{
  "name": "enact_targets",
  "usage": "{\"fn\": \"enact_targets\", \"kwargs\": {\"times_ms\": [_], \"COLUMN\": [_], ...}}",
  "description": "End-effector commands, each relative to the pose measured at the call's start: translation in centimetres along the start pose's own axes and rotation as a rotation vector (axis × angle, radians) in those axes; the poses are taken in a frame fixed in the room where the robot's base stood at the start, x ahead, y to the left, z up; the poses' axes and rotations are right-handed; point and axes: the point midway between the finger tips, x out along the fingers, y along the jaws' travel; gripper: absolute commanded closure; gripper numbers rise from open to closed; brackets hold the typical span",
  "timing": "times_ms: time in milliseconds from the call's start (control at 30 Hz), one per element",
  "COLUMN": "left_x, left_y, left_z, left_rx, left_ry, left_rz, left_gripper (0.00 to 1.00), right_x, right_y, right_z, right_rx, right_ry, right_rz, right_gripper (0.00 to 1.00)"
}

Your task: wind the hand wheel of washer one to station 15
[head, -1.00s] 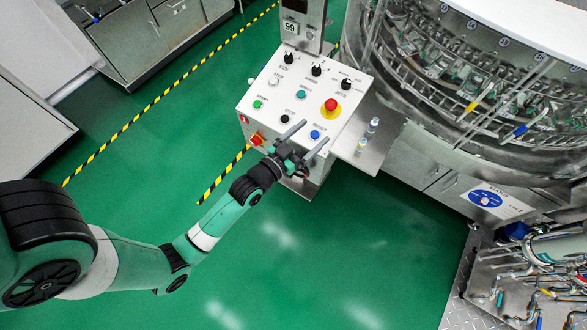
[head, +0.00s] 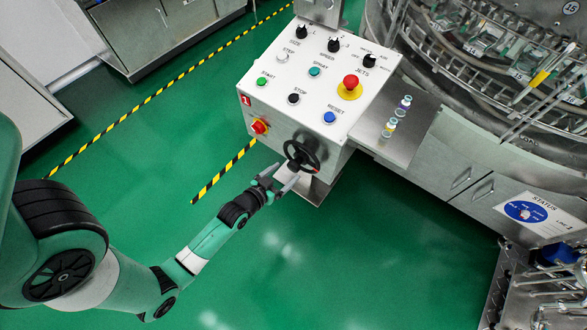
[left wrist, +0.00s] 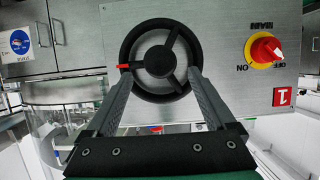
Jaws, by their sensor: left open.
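The black hand wheel (head: 302,151) has three spokes and sits on the front face of the white control console (head: 282,75), below the buttons. In the left wrist view the hand wheel (left wrist: 160,36) faces me, with a red mark at the left of its rim. My left gripper (head: 280,182) is open just in front of and below the wheel in the head view. In the left wrist view its two fingers (left wrist: 158,84) reach up to the lower rim, one on each side; I cannot tell whether they touch it. My right gripper is not in view.
The washer (head: 500,60) carries numbered racks at the right. A steel shelf (head: 412,140) beside the console holds two small vials (head: 396,115). A red and yellow main switch (left wrist: 266,48) is near the wheel. Open green floor (head: 330,260) lies in front.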

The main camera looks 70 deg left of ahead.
Motion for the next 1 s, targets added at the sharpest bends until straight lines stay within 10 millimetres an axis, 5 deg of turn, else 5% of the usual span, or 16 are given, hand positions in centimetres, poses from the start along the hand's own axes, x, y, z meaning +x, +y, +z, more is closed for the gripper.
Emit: {"fn": "enact_targets", "kwargs": {"times_ms": [233, 633, 1000], "left_x": [5.0, 6.0, 6.0], "left_y": [0.0, 0.0, 0.0], "left_z": [0.3, 0.0, 0.0], "left_rx": [-0.001, -0.001, -0.001], "left_ry": [0.002, -0.001, 0.0], "left_rz": [0.001, 0.001, 0.001], "left_gripper": [0.11, 0.13, 0.8], "right_x": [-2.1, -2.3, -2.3], "right_y": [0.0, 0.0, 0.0], "right_z": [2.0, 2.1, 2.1], "right_rx": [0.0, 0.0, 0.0], "right_ry": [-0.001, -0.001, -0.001], "right_rz": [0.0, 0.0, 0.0], "right_gripper": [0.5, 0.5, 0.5]}}
